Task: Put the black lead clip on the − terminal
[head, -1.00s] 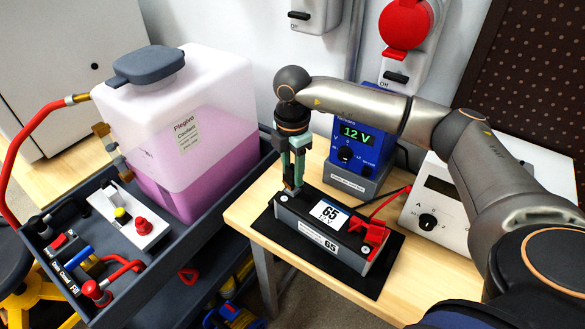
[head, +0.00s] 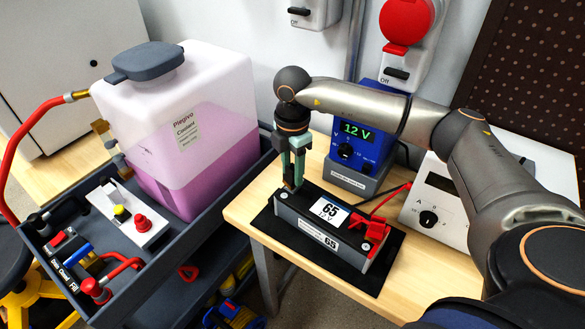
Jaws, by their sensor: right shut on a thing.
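The battery (head: 320,234), dark grey with a white "65 12 V" label, lies on a black mat (head: 392,267) on the wooden bench. The red clip (head: 372,232) sits at its right end, with a red lead running back to the right. My right gripper (head: 293,186) points down at the battery's left end, its fingers close together. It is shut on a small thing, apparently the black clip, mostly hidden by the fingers. The − terminal is hidden there too, so I cannot tell whether the clip touches it. My left gripper is out of view.
A blue power supply (head: 361,150) reading 12 V stands behind the battery. A white meter box (head: 440,205) is to its right, behind my right arm. At left, a grey cart (head: 190,262) carries a coolant tank (head: 205,110). Bare bench (head: 251,205) shows left of the mat.

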